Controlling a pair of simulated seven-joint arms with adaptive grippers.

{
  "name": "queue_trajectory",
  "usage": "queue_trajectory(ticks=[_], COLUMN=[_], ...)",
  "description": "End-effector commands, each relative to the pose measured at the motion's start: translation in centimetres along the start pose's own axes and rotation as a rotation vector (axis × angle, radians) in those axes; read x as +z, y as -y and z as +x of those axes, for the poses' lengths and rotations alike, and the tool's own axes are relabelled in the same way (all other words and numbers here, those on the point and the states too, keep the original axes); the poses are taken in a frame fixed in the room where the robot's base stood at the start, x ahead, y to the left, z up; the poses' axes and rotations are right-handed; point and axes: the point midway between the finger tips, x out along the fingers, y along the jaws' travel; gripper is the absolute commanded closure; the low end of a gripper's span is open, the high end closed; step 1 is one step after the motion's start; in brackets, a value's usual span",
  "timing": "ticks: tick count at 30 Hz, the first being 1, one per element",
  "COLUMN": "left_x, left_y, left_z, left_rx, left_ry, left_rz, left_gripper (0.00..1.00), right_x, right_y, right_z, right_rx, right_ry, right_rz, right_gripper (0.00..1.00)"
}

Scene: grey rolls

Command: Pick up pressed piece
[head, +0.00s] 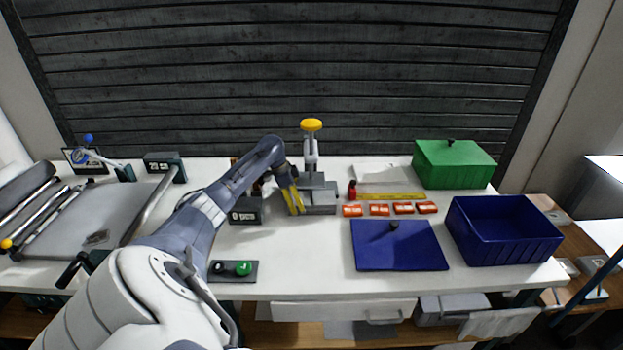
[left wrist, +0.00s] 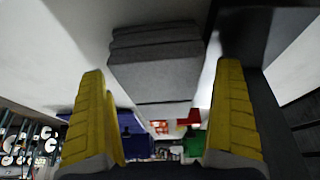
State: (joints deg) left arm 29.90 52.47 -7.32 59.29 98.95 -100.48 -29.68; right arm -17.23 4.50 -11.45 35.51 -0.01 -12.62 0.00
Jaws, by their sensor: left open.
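The press (head: 311,160) stands at the back middle of the table, with a yellow knob on top and a grey block-shaped base (head: 321,200). My left gripper (head: 293,201) has yellow fingers and is at the left side of this base. In the left wrist view my left gripper (left wrist: 165,115) is open, its fingers wide apart with nothing gripped. A grey layered block (left wrist: 155,62) shows ahead, above the gap between them. I cannot tell a separate pressed piece from the press. My right gripper is not in view.
Several orange-red pieces (head: 379,210) lie in a row right of the press. A blue lid (head: 398,250), an open blue bin (head: 503,231) and a green box (head: 453,166) are farther right. A button panel (head: 233,270) is near the front edge.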

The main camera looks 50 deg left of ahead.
Motion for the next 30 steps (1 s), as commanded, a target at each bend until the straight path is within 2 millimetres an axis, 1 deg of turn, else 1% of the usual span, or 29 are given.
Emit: queue_trajectory(ticks=[3, 9, 10, 24, 25, 30], left_x=[-0.05, -0.03, -0.03, -0.03, -0.06, -0.06], left_y=[0.01, 0.00, 0.00, 0.01, 0.02, 0.03], left_z=[0.36, 0.39, 0.39, 0.36, 0.33, 0.32], left_rx=[0.000, 0.000, 0.000, 0.000, -0.001, -0.001], left_ry=[-0.001, -0.001, -0.001, -0.001, -0.002, -0.002], left_rz=[-0.001, 0.000, 0.000, 0.000, 0.000, 0.000], left_gripper=[0.00, 0.00, 0.01, 0.56, 0.57, 0.57], right_x=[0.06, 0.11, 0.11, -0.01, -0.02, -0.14], right_y=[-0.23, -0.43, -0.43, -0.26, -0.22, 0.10], right_z=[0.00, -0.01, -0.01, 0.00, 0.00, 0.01], right_rx=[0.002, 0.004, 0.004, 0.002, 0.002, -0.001], right_ry=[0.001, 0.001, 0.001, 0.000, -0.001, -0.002], right_rz=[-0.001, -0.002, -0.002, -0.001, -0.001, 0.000], right_gripper=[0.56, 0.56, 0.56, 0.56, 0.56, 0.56])
